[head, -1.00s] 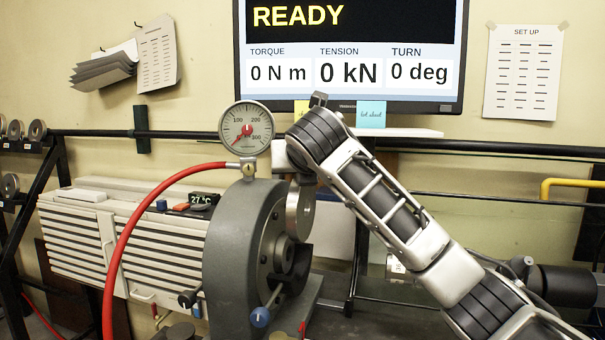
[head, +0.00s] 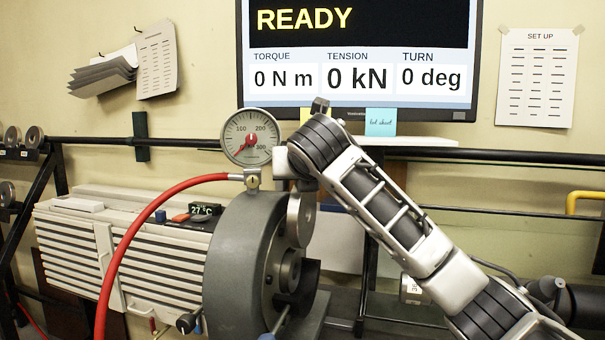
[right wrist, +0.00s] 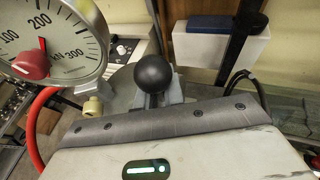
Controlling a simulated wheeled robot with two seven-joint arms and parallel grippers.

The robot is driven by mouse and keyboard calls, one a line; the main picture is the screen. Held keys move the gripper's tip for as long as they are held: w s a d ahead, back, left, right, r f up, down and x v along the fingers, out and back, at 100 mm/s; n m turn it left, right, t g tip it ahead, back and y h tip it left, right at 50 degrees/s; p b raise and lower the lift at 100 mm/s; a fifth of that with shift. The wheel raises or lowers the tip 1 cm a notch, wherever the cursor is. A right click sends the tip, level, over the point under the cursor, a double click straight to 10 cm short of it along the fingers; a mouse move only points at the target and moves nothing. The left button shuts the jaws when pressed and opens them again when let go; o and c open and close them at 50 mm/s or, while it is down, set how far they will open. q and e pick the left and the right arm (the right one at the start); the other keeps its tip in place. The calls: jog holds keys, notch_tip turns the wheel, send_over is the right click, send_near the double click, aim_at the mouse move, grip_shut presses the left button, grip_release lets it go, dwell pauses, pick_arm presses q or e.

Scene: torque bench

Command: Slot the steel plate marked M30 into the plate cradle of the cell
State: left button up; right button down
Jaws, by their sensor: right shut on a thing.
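A steel disc-shaped plate (head: 300,220) hangs on edge below my right gripper (head: 291,168) in the head view. Its marking cannot be read. The right gripper is shut, with the plate under it, and its fingers are mostly hidden behind my wrist. The right wrist view shows a black ball knob (right wrist: 152,74) between grey finger parts. The grey cell (head: 238,260) stands to the left of the plate, with its round hub and a black bracket (head: 297,287), possibly the cradle, just below the plate. I cannot tell whether plate and bracket touch. My left gripper is out of view.
The pressure gauge (head: 250,137) stands on the cell close to my right gripper, and is large in the right wrist view (right wrist: 50,40). A red hose (head: 130,240) curves left from it. A monitor (head: 360,60) reads READY. More round plates (head: 35,136) sit on a rack at far left.

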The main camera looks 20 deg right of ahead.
aim_at(304, 216)
jog(key=shift+s+r, duration=0.2)
jog(key=shift+r, duration=0.35)
jog(key=shift+f+b, duration=0.9)
jog(key=shift+f, duration=3.8)
jog(key=shift+a+f, duration=0.35)
jog(key=shift+f, duration=0.55)
dwell(1.4)
jog(key=shift+s+r, duration=0.1)
jog(key=shift+r, duration=0.1)
